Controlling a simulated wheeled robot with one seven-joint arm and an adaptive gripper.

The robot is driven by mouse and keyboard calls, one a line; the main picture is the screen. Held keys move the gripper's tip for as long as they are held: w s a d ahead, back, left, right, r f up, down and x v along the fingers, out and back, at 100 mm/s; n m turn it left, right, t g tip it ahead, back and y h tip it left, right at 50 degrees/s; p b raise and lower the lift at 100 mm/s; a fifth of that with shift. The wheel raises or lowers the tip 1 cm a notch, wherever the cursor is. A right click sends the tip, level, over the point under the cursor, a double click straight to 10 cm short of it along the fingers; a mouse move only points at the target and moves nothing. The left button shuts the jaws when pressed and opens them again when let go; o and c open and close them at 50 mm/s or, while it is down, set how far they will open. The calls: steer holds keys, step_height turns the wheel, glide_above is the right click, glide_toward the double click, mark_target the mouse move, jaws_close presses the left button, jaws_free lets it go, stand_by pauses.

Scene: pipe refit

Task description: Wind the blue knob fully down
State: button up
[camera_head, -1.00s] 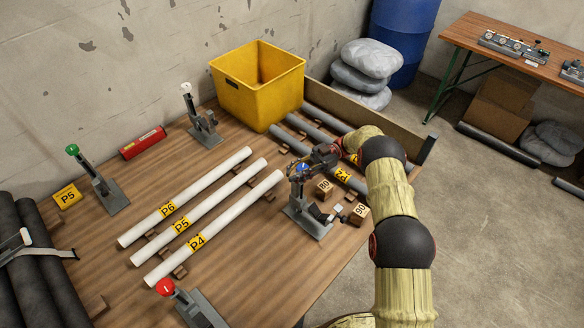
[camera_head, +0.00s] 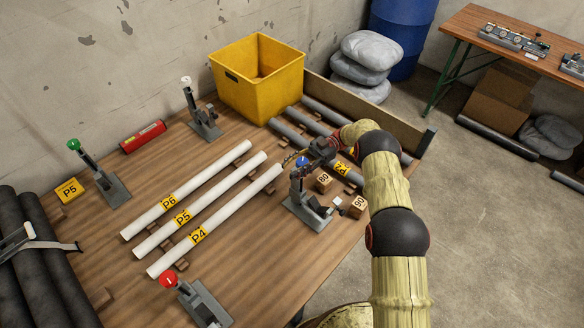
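The blue knob (camera_head: 302,162) tops a grey clamp stand (camera_head: 308,212) near the right side of the wooden table. My gripper (camera_head: 294,160) reaches in from the right, with its fingers at the knob's height. The fingers are dark and small here and partly overlap the knob, so I cannot tell whether they grip it or only lie beside it. Similar stands carry a red knob (camera_head: 169,279) at the front, a green knob (camera_head: 74,145) at the left and a white knob (camera_head: 186,81) at the back.
White pipes (camera_head: 215,217) lie left of the blue-knob stand. Wooden blocks (camera_head: 323,181) stand close to its right. Grey pipes (camera_head: 292,137) lie behind, beside a yellow bin (camera_head: 262,82). A red cylinder (camera_head: 143,136) lies at the back left.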

steer(key=shift+o, duration=1.4)
steer(key=b, duration=0.1)
steer(key=t+b, duration=0.1)
steer(key=b, duration=0.1)
steer(key=shift+w+f+m+y, duration=0.15)
steer(key=shift+f+m+y, duration=0.15)
steer(key=shift+m, duration=0.1)
steer(key=b, duration=0.1)
steer(key=m+t+b, duration=0.1)
steer(key=b, duration=0.1)
steer(key=shift+w+a+r+t+y, duration=0.1)
steer(key=shift+w+t+y, duration=0.1)
steer(key=shift+t+y, duration=0.15)
